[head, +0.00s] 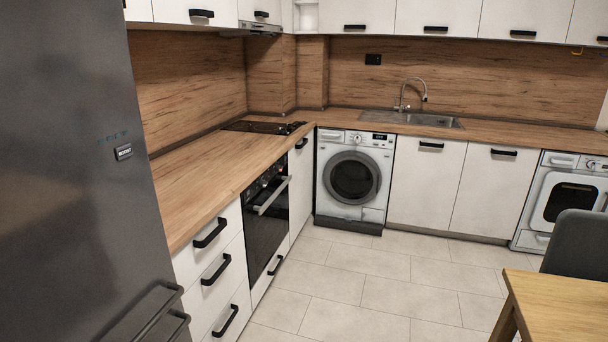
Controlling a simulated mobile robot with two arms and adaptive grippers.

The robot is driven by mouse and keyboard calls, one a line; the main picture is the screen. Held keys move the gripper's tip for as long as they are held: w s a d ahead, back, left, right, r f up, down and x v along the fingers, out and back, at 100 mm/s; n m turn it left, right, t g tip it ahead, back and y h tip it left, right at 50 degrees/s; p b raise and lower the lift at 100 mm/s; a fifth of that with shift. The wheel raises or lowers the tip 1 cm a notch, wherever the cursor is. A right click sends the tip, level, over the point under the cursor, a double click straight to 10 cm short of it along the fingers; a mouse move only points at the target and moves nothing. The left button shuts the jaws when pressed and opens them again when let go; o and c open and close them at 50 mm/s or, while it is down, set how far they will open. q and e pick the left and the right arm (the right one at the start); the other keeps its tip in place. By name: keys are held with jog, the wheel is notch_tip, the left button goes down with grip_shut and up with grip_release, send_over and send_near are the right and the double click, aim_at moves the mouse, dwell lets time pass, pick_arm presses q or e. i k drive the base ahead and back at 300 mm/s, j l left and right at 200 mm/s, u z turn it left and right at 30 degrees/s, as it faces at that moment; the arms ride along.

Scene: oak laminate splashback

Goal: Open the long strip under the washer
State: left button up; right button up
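The white front-loading washer (324,174) stands under the worktop at the back, left of the sink cupboards, with its round dark door (352,178) shut. The long dark grey strip (348,226) runs along the floor below the washer. It looks upright and closed against the base, though small detail is hard to tell at this distance. Neither of my grippers is in view.
A dark grey fridge (70,160) fills the left side. White drawers (207,262) and an oven (264,228) line the left counter. A wooden table (560,305) and dark chair (577,243) stand at lower right. Tiled floor (370,275) before the washer is clear.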

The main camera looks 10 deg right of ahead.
aim_at(332, 222)
jog(key=i+l+z, duration=0.25)
jog(key=i+z, duration=0.15)
jog(key=i, duration=0.5)
jog(key=i+z, duration=0.4)
jog(key=i, duration=0.45)
jog(key=i+l+u, duration=0.15)
jog(key=i, duration=2.25)
jog(key=i+l+u, duration=0.5)
jog(key=i, duration=0.25)
jog(key=i+l+u, duration=0.5)
jog(key=i+l, duration=0.2)
jog(key=i, duration=0.05)
